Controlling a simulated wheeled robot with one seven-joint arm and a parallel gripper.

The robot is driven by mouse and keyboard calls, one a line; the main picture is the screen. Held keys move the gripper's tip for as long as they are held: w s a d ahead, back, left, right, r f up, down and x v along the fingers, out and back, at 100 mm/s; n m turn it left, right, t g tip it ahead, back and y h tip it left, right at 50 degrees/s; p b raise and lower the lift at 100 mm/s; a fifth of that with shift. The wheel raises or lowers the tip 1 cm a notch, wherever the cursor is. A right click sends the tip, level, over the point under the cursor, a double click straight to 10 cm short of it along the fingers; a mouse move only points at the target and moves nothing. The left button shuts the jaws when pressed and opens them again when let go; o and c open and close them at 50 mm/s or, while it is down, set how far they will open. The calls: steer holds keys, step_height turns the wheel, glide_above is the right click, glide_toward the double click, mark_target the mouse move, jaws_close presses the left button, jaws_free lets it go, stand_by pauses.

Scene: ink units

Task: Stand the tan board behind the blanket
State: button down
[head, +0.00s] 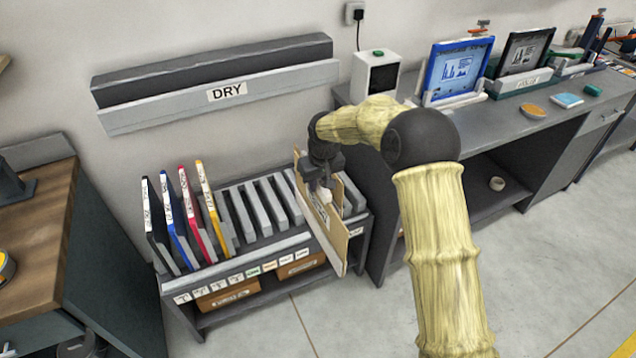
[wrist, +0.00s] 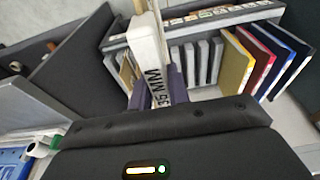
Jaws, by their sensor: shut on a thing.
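The tan board (head: 327,225) stands on edge at the right end of the slotted rack (head: 250,245), its front part jutting past the rack's front edge. My gripper (head: 322,190) is at its upper edge, shut on it. In the wrist view, a white block with black lettering (wrist: 150,60) sits between the dark fingers (wrist: 155,92); it appears to belong to the board. The board's lower edge is partly hidden, so I cannot tell whether it rests in a slot. I cannot pick out a blanket for certain.
Black, blue, red and yellow panels (head: 205,205) stand at the rack's left. Several grey dividers (head: 262,205) fill its middle. A wall ledge marked DRY (head: 227,92) hangs above. A grey bench (head: 480,130) with framed screens (head: 458,70) stands right, a wooden bench (head: 35,230) left.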

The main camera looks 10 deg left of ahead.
steer(key=shift+s+d+f, duration=0.2)
steer(key=shift+s+f, duration=0.1)
steer(key=shift+f, duration=0.05)
steer(key=s+d+f+m+h, duration=0.1)
steer(key=s+d+f+m, duration=0.25)
steer(key=d+f, duration=0.85)
steer(key=s+d+f+m, duration=0.3)
steer(key=d+f, duration=0.5)
steer(key=f, duration=0.9)
steer(key=s+d+f+b, duration=0.1)
steer(key=s+d+f, duration=0.4)
steer(key=s+d, duration=0.4)
steer(key=shift+f+m, duration=0.2)
steer(key=shift+m, duration=0.25)
steer(key=shift+s, duration=0.1)
